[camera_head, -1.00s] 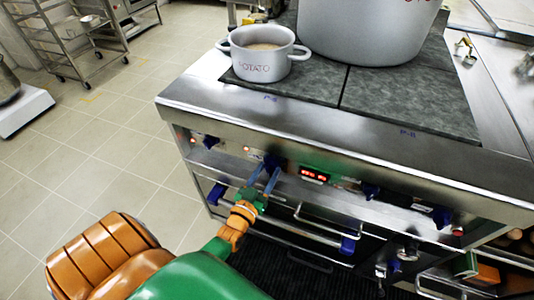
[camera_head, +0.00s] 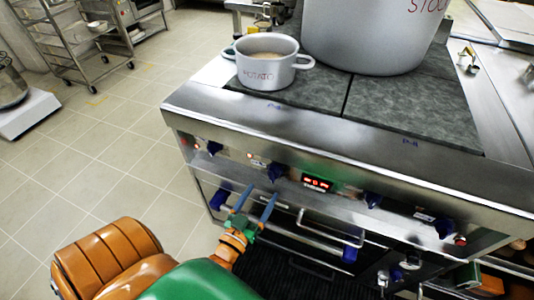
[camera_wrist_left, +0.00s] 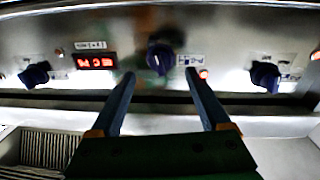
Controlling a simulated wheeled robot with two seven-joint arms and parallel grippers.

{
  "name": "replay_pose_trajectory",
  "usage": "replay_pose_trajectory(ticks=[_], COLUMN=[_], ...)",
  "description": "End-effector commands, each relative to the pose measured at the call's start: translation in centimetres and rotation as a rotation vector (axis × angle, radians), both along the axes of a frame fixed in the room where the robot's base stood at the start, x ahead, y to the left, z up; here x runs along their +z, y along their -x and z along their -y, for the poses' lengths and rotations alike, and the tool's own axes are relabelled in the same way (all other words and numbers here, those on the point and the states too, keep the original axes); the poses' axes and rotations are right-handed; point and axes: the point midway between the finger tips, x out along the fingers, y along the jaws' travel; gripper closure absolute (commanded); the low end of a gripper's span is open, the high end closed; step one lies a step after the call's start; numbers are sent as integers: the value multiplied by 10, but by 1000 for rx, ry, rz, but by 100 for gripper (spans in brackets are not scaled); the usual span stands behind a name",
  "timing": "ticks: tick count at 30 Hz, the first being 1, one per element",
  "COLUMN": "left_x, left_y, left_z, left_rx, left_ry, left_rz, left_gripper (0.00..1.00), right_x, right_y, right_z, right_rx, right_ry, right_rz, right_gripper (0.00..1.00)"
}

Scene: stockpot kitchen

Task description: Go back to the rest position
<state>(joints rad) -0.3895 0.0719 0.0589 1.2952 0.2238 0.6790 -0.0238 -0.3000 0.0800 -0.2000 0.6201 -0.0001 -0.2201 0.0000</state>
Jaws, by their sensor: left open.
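My left gripper (camera_head: 257,203) is open and empty in front of the stove's front panel, just below a blue knob (camera_head: 275,171). In the left wrist view my left gripper (camera_wrist_left: 160,82) shows two blue fingers spread apart, with the knob (camera_wrist_left: 160,58) beyond and between them; the fingers look apart from it. My left arm is green and orange and comes in from the lower left. My right gripper is not in view.
The stove (camera_head: 340,150) carries a small grey pot labelled POTATO (camera_head: 262,76) and a large stockpot (camera_head: 365,35). A red display (camera_head: 317,184) and more knobs line the panel. Oven handles (camera_head: 330,232) stick out below. Tiled floor (camera_head: 110,150) is clear at the left.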

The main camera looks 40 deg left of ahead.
Motion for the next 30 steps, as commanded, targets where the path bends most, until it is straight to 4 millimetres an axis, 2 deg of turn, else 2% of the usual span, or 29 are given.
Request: replay_pose_trajectory(ticks=[3, 15, 17, 19, 20, 21, 22, 23, 24, 27, 30], left_x=[0, -2, -14, -48, -68, -95, -114, -130, -147, -171, -178], left_y=[8, 9, 12, 26, 39, 62, 83, 105, 137, 209, 256], left_z=[1, 3, 9, 26, 35, 47, 55, 61, 66, 69, 64], left_rx=[0, -4, -24, -77, -106, -149, -180, -207, -242, -303, -332], left_ry=[0, 1, 7, 16, 17, 16, 10, 3, -11, -54, -88], left_rz=[-1, -13, -90, -289, -404, -570, -693, -810, -957, -1256, -1436], left_gripper=[20, 20, 20, 20, 20, 20, 20, 20, 20, 20, 20], right_x=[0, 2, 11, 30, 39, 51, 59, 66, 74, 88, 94], right_y=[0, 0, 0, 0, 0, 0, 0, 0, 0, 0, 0], right_z=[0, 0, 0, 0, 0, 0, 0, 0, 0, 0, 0], right_rx=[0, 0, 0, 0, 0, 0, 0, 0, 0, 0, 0], right_ry=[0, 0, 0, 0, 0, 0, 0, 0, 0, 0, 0], right_rz=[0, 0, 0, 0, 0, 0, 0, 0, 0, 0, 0], right_gripper=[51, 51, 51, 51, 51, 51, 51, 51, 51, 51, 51])
